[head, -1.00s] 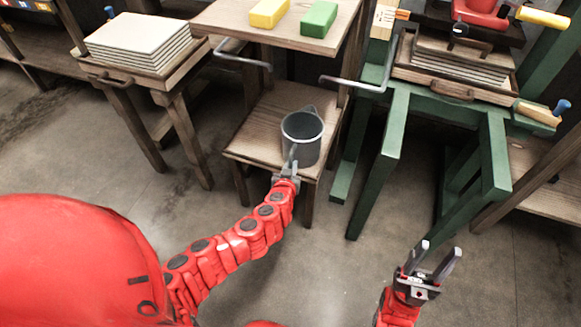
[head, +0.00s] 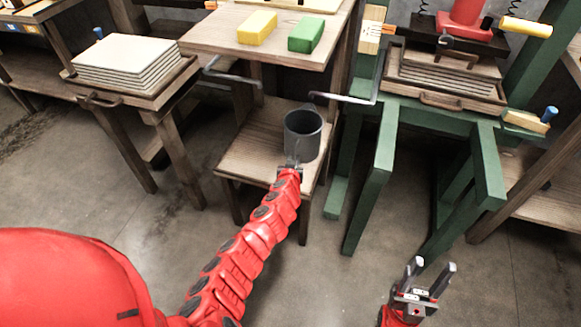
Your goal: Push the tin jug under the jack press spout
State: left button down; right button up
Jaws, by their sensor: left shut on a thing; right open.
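The grey tin jug (head: 303,137) stands upright on the low wooden shelf (head: 245,155), towards its right side. My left gripper (head: 292,167) is shut at the jug's near side, on what looks like its handle; the fingers hide the grip. The jack press (head: 466,18) is the red device on the green frame at the upper right. I cannot clearly make out its spout. My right gripper (head: 432,275) is open and empty, low in front of the green frame.
A wooden top with a yellow block (head: 257,27) and a green block (head: 306,35) overhangs the low shelf. Bent metal handles (head: 350,99) stick out near the jug. Green legs (head: 370,190) stand to the right. A stack of pale slabs (head: 128,62) is at left.

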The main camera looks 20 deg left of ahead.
aim_at(298, 150)
pick_arm(q)
jog(key=w+b, duration=0.1)
jog(key=w, duration=0.2)
jog(key=w+b, duration=0.2)
jog(key=w, duration=0.1)
jog(key=shift+w+f, duration=0.2)
jog(key=shift+w, duration=0.6)
jog(key=shift+w+d+r+b, duration=0.1)
jog(key=shift+w+d+b, duration=0.1)
jog(key=shift+w+b, duration=0.2)
jog(key=c, duration=0.8)
grip_release()
jog(key=shift+o, duration=0.2)
jog(key=shift+r, duration=0.1)
